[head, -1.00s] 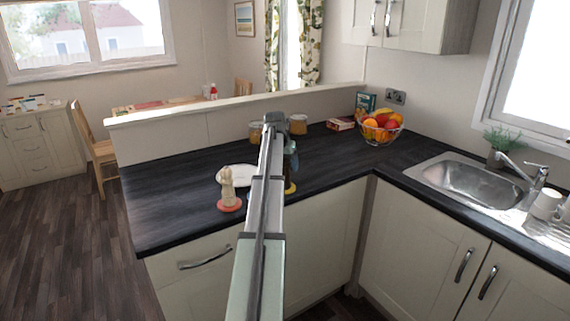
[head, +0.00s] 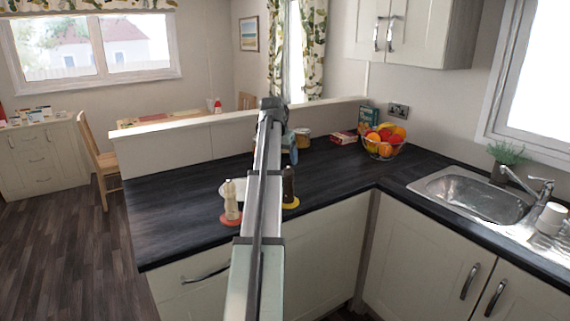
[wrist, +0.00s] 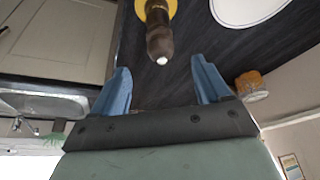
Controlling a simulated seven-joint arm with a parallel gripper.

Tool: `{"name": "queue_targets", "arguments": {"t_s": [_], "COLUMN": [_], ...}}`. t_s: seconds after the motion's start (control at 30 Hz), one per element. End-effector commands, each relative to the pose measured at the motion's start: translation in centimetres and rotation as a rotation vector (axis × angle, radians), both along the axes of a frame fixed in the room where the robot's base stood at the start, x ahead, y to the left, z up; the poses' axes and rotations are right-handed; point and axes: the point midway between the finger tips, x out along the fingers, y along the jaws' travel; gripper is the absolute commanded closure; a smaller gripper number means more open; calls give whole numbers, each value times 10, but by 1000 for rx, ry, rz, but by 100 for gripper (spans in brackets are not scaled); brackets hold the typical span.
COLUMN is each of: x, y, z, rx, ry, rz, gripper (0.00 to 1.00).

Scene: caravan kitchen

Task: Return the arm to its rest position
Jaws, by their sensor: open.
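My arm reaches forward over the dark counter (head: 175,205) in the head view. My gripper is mostly hidden behind the arm there, with only a blue part showing beside it. In the wrist view my gripper (wrist: 161,84) shows two blue fingers, spread apart with nothing between them. A dark mill (wrist: 159,38) on a yellow coaster (wrist: 142,8) stands beyond the fingertips, apart from them. The mill (head: 289,184) also shows just right of my arm in the head view.
A pale mill (head: 231,200) on a red coaster (head: 229,219) and a white plate (wrist: 243,8) stand nearby. An amber jar (head: 303,139), a fruit bowl (head: 383,148) and a low partition (head: 180,141) are farther back. The sink (head: 475,198) is right.

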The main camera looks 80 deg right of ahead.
Motion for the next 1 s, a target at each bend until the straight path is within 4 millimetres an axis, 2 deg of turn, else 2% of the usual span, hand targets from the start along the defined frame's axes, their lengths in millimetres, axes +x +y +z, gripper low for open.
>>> {"name": "queue_targets", "arguments": {"t_s": [0.17, 0.77, 0.87, 0.97, 1.0], "x": [1, 3, 19, 54, 72], "y": [3, 3, 1, -1, -2], "z": [7, 6, 2, -9, -13], "rx": [-1, -2, -9, -28, -40], "ry": [0, 0, 1, 3, 5], "rz": [0, 4, 32, 93, 126], "gripper": [24, 24, 24, 24, 24]}}
